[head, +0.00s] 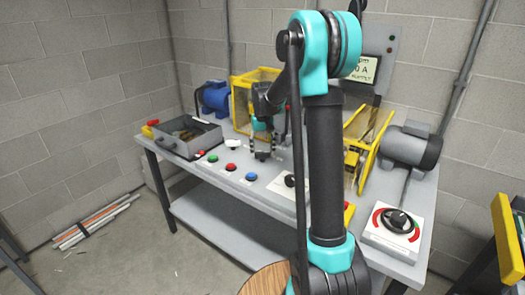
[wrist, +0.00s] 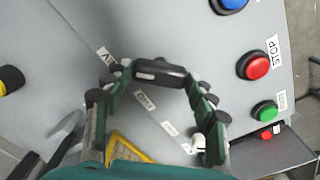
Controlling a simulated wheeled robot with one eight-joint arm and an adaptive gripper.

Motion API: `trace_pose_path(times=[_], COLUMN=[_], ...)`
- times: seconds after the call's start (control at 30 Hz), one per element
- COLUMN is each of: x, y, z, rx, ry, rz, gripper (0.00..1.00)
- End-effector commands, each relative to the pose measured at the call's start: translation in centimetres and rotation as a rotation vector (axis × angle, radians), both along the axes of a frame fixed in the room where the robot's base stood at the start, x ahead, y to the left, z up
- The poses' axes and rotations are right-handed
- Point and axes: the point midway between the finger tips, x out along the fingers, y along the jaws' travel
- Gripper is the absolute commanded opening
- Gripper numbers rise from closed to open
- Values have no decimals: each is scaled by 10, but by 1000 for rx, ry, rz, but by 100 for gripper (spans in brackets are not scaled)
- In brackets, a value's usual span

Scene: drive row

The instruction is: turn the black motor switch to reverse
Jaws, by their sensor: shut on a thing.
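The black motor switch (wrist: 160,72) is a dark bar-shaped handle on the grey bench top, in the upper middle of the wrist view. My gripper (wrist: 158,88) is shut on it, with a finger on each side. In the head view my gripper (head: 263,152) points down at the bench, behind the coloured buttons, and hides the switch. Small white labels (wrist: 145,100) lie near the switch; their words are too small to read surely, so I cannot tell which position it is in.
Red STOP (wrist: 253,65), green (wrist: 264,111) and blue (head: 251,176) buttons stand close by. A grey open tray (head: 208,141) is at the left. A black dial (head: 397,221) is at the right. Yellow-framed guards (head: 240,100) and a blue motor (head: 215,98) stand behind.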

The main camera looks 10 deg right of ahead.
Motion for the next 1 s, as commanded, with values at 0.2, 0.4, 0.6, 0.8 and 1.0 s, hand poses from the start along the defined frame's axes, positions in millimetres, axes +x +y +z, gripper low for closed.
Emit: trace_pose_path(times=[0.2, 0.4, 0.6, 0.8, 1.0], x=[0, 0, 0, 0, 0], y=[0, 0, 0, 0, 0], z=[0, 0, 0, 0, 9], rx=[0, 0, 0, 0, 0], ry=[-1, -1, 0, 0, 0], rz=[-8, -8, -7, -6, -6], gripper=[28, 58, 78, 78, 78])
